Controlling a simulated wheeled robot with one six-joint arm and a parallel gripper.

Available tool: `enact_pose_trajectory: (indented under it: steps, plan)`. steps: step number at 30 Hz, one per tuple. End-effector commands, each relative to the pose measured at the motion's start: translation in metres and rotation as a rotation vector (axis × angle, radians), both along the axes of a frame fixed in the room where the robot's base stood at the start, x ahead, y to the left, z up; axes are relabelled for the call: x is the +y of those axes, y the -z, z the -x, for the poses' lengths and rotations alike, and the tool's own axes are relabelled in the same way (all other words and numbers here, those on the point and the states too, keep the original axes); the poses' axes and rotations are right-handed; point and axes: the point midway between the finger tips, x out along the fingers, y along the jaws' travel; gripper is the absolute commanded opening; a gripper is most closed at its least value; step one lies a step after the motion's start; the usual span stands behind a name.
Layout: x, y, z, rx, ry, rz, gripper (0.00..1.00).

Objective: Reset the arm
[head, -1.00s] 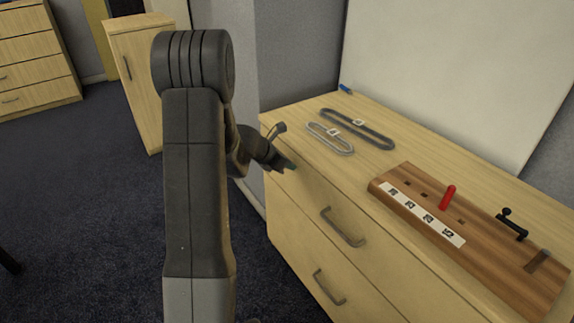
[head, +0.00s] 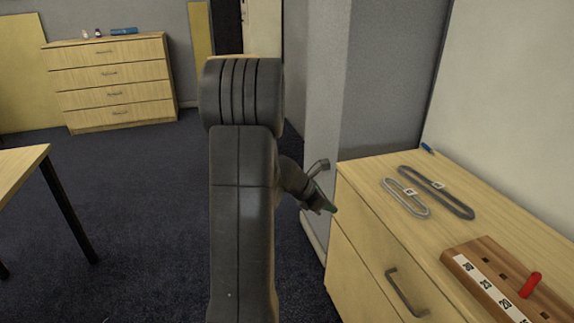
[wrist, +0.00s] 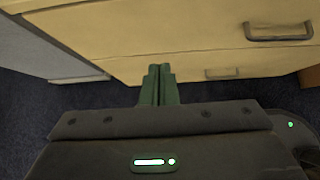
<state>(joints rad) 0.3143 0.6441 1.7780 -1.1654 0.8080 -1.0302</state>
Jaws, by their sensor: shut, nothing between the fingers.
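My gripper (head: 330,207) is at the end of my folded arm, in front of the left corner of the light wood drawer cabinet (head: 375,245). Its green fingertips are together with nothing between them; they also show in the wrist view (wrist: 159,84). In the wrist view the fingers point toward the cabinet's drawer fronts (wrist: 190,35). I cannot tell how close the tips are to the wood.
On the cabinet top lie two grey loops, one light (head: 405,197) and one dark (head: 437,192), a blue marker (head: 427,148) and a wooden board (head: 500,285) with a red peg (head: 530,285). A table (head: 20,180) stands left; dark carpet (head: 140,220) is clear between.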

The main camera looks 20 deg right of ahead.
Motion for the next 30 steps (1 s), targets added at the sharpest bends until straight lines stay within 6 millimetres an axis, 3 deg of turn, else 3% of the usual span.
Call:
enact_pose_trajectory:
  steps: [11, 27, 30]
  plan:
    - [-0.006, 0.007, 0.0, 0.002, 0.002, -0.001, 0.0]
    - [-0.075, 0.076, -0.001, 0.001, 0.003, -0.002, 0.0]
    - [-0.085, 0.071, 0.002, -0.001, 0.002, 0.0, 0.0]
